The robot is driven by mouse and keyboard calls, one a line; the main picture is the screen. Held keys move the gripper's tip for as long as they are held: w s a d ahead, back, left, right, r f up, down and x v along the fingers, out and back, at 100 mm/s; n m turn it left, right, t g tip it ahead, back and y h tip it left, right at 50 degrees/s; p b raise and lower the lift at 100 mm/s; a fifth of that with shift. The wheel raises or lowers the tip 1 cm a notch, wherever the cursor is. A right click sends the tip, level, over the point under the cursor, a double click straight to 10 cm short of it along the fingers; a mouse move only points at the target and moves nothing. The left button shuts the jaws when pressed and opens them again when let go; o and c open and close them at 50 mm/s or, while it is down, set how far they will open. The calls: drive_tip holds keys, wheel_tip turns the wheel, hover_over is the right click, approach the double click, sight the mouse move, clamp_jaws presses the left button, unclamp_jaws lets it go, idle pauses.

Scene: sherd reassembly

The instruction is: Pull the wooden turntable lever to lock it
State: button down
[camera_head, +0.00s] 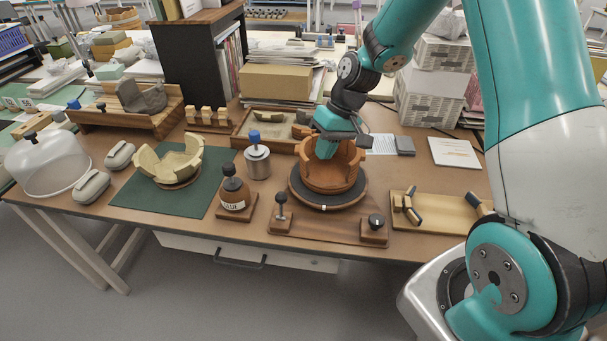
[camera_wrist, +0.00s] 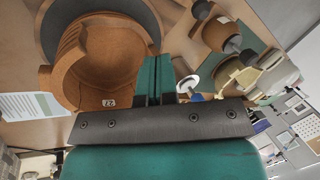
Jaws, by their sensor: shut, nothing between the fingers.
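The turntable has a dark round disc (camera_head: 300,194) on a wooden base (camera_head: 328,227). A short upright lever with a dark round knob (camera_head: 281,199) stands on a wooden block at the base's left end. A black dial-like knob (camera_head: 376,221) sits on a block at its right end. My gripper (camera_head: 326,150) is at the bowl's open top, away from the lever. Its teal fingers (camera_wrist: 155,75) are together and empty. Contact with the bowl is unclear.
A glue bottle (camera_head: 235,193) and a metal canister (camera_head: 258,162) stand left of the turntable. A cream broken bowl (camera_head: 170,165) rests on a green mat (camera_head: 200,196). A wooden tray with dark-tipped clamps (camera_head: 435,213) lies right. A sand tray (camera_head: 243,134) is behind.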

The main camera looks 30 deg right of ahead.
sight(281, 205)
drive_tip(key=x, duration=0.9)
drive_tip(key=shift+a+f+p, duration=0.25)
drive_tip(key=shift+f+p, duration=0.05)
drive_tip(key=shift+p, duration=0.1)
drive_tip(key=a, duration=0.2)
drive_tip(key=shift+a+r+p, duration=0.2)
drive_tip(key=shift+a+p, duration=0.1)
drive_tip(key=shift+p, duration=0.1)
drive_tip(key=shift+a+f, duration=0.1)
drive_tip(key=shift+a, duration=0.55)
